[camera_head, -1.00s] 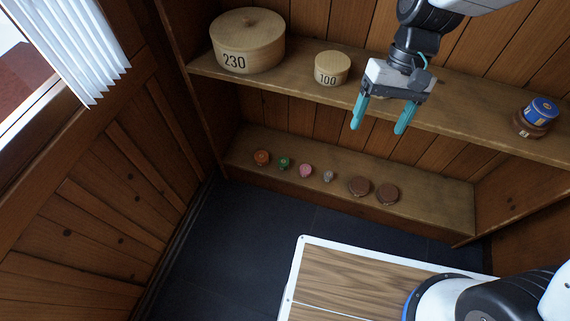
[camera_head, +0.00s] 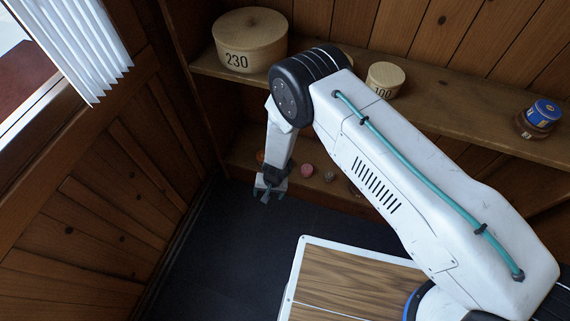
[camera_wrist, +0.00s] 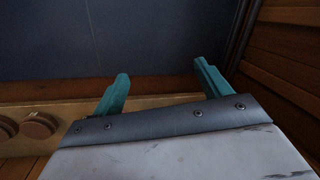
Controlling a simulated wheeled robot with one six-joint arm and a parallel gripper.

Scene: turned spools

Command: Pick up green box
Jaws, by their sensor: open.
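The small green thing, the only green item seen on the lower shelf (camera_head: 240,150) earlier, is hidden now behind my arm in the head view. It does not show in the wrist view. My gripper (camera_head: 268,192) points down at the front edge of the lower shelf, around where the green thing stood. In the wrist view my gripper (camera_wrist: 160,72) has its two teal fingers spread with nothing between them, over the dark floor and shelf edge.
An orange piece (camera_head: 260,156) is partly covered by my arm. A pink piece (camera_head: 307,170) and a grey piece (camera_head: 329,176) are to its right. Brown round pieces (camera_wrist: 38,124) show in the wrist view. Above stand the 230 box (camera_head: 250,42), 100 box (camera_head: 385,80) and blue tin (camera_head: 543,112).

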